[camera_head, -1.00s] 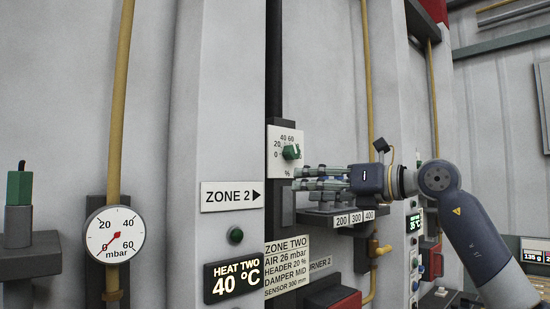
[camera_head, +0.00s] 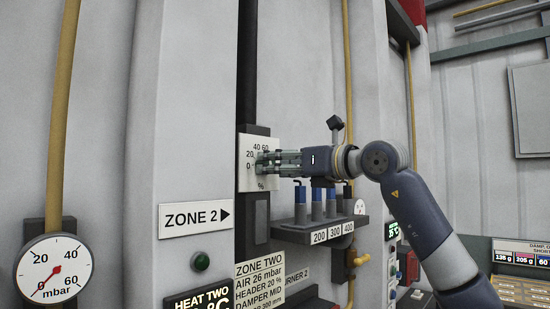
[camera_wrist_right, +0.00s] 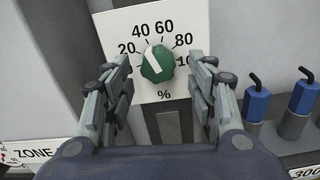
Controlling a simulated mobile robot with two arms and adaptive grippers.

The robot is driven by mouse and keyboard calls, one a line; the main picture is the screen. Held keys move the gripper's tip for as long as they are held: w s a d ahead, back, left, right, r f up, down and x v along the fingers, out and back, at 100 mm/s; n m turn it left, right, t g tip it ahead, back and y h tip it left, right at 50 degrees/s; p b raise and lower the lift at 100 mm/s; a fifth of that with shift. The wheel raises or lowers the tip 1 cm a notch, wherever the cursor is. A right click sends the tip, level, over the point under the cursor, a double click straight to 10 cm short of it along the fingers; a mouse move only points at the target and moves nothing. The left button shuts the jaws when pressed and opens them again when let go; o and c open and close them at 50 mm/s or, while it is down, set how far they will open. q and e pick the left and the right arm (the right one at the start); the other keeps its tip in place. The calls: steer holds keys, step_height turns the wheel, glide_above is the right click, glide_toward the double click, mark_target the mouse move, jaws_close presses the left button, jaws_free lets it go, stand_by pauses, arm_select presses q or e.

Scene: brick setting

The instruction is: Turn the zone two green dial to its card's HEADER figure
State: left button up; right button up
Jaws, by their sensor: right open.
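The green dial (camera_wrist_right: 157,63) sits on a white percent scale plate (camera_wrist_right: 150,90), which also shows in the head view (camera_head: 246,180). Its white bar points up and left, around the 20 to 40 part of the scale; I cannot read it exactly. My right gripper (camera_wrist_right: 157,68) is open, with one finger on each side of the dial and a gap on both sides. In the head view the right gripper (camera_head: 264,163) covers most of the dial. The zone two card (camera_head: 259,283) reads AIR 26 mbar, HEADER 20 %, DAMPER MID. My left gripper is out of view.
A shelf (camera_head: 322,236) marked 200, 300, 400 holds several blue-handled pieces (camera_head: 316,205) just below my right wrist. A yellow pipe (camera_head: 349,80) runs behind.

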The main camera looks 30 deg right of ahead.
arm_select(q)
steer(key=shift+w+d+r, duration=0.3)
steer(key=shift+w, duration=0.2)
arm_select(e)
steer(key=shift+w+a, duration=0.3)
steer(key=shift+w, duration=0.05)
steer(key=c, duration=1)
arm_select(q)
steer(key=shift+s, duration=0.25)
arm_select(e)
steer(key=shift+c, duration=0.2)
steer(key=shift+r, duration=0.1)
